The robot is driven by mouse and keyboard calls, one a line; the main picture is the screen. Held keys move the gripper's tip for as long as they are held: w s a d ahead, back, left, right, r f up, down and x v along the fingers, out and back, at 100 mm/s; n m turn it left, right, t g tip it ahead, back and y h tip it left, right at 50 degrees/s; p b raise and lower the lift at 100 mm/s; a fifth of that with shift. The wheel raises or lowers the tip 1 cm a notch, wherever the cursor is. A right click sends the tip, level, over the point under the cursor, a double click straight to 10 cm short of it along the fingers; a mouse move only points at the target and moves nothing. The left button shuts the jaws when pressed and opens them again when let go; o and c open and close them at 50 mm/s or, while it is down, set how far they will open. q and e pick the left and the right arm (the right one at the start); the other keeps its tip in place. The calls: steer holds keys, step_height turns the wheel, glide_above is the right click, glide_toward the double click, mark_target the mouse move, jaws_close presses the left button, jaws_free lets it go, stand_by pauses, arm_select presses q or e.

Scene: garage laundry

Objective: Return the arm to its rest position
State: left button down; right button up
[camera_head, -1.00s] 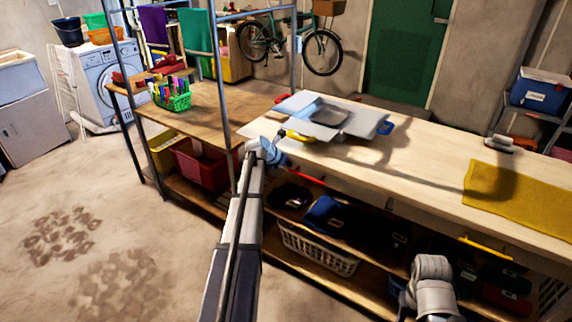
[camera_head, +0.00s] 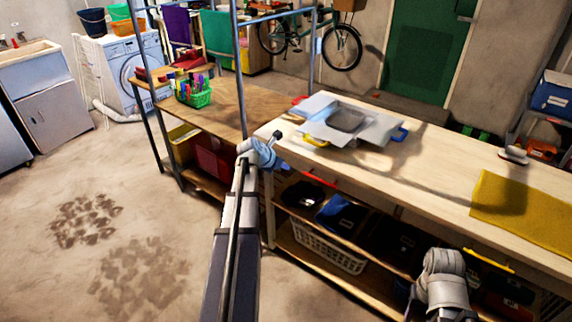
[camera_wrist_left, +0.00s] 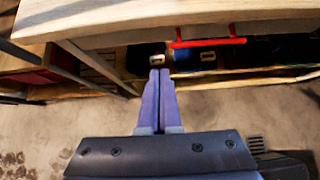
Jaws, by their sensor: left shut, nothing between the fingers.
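My left arm (camera_head: 236,235) reaches up from the bottom of the head view. Its left gripper (camera_head: 282,164) is by the near left corner of the wooden workbench (camera_head: 440,178). In the left wrist view the two purple-grey fingers of the left gripper (camera_wrist_left: 160,75) are pressed together with nothing between them. They show against the bench's front and the shelf below, near a red handle (camera_wrist_left: 208,42). My right arm (camera_head: 442,282) shows only as grey links at the lower right; its gripper is out of view.
An open grey box (camera_head: 345,120) and a yellow cloth (camera_head: 520,208) lie on the bench. A white basket (camera_head: 325,248) stands on its lower shelf. A metal rack post (camera_head: 240,75) rises behind the left gripper. Bare concrete floor (camera_head: 60,180) is open at left.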

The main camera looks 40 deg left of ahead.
arm_select(q)
steer(key=s+d+m+g+h+p, duration=0.1)
steer(key=s+d+m+g+p, duration=0.15)
steer(key=d+m, duration=1)
steer(key=s+d+m+g+h+p, duration=0.1)
steer(key=s+d+m+g+p, duration=0.4)
steer(key=d, duration=1.2)
steer(key=s+d+r+m+g+y, duration=0.1)
steer(key=s+d+m+g+y, duration=0.1)
steer(key=s+d+m, duration=1.3)
steer(key=s+m+y, duration=0.1)
steer(key=m, duration=0.6)
steer(key=shift+r+y, duration=0.35)
steer(key=shift+y, duration=0.05)
